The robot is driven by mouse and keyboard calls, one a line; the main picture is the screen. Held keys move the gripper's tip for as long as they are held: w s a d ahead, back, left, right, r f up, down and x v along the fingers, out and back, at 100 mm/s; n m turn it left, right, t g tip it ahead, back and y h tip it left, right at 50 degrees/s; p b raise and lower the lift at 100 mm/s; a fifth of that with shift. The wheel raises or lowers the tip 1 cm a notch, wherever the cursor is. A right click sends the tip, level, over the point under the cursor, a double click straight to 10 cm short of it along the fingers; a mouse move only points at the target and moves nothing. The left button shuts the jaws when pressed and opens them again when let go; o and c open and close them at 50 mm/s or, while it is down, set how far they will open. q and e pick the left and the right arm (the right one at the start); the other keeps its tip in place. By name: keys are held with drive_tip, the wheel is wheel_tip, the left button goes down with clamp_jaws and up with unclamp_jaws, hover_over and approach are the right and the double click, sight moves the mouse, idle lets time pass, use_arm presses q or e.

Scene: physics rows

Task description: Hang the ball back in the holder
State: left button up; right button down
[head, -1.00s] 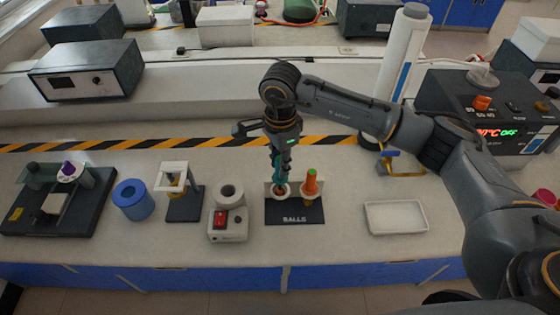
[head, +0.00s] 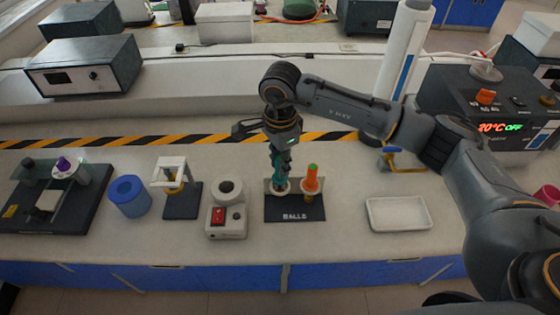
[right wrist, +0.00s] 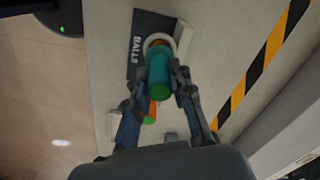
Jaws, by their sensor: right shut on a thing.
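The holder is a dark stand marked BALLS (head: 295,212) with white rings. My right gripper (head: 280,168) points down at the stand's left ring (head: 280,187). It is shut on a teal-handled ball piece, whose teal handle (right wrist: 159,76) shows between the fingers in the right wrist view. Its lower end is at the white ring, with a little orange showing there; I cannot tell how fully it is seated. An orange piece with a green top (head: 312,180) stands upright in the ring to the right. My left gripper is not in view.
A white box with a red switch (head: 228,220) stands left of the holder. A blue cylinder (head: 129,197) and a small white-topped stand (head: 172,175) are further left. A white tray (head: 398,214) lies to the right. Bare bench lies between holder and tray.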

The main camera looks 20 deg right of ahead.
drive_tip(key=shift+f, duration=0.15)
drive_tip(key=shift+f+b, duration=1.2)
drive_tip(key=c, duration=0.7)
unclamp_jaws()
drive_tip(key=shift+r, duration=0.1)
drive_tip(key=shift+r+p, duration=1.45)
drive_tip(key=shift+r, duration=2)
drive_tip(key=shift+f, duration=0.1)
